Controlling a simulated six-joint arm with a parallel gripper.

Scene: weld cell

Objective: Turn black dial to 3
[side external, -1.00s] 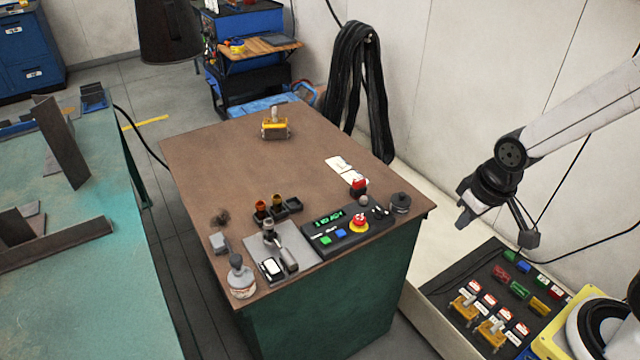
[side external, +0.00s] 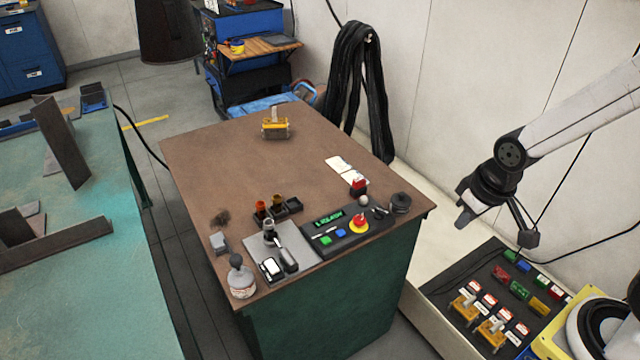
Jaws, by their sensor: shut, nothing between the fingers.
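A dark control panel (side external: 345,230) lies on the brown tabletop near its front right edge. It carries a lit green display, green and blue buttons, a red stop button on yellow and small dark controls (side external: 380,211). A round black knob-like piece (side external: 400,203) sits at the panel's right end; I cannot tell whether it is the black dial. No number or pointer mark is readable. My gripper (side external: 463,221) is shut and empty, in the air right of the table, apart from the panel and tilted downward.
A yellow clamp-like fixture (side external: 275,127) stands at the back. A dark tray (side external: 440,285) with coloured blocks lies below my gripper. The middle of the tabletop is clear.

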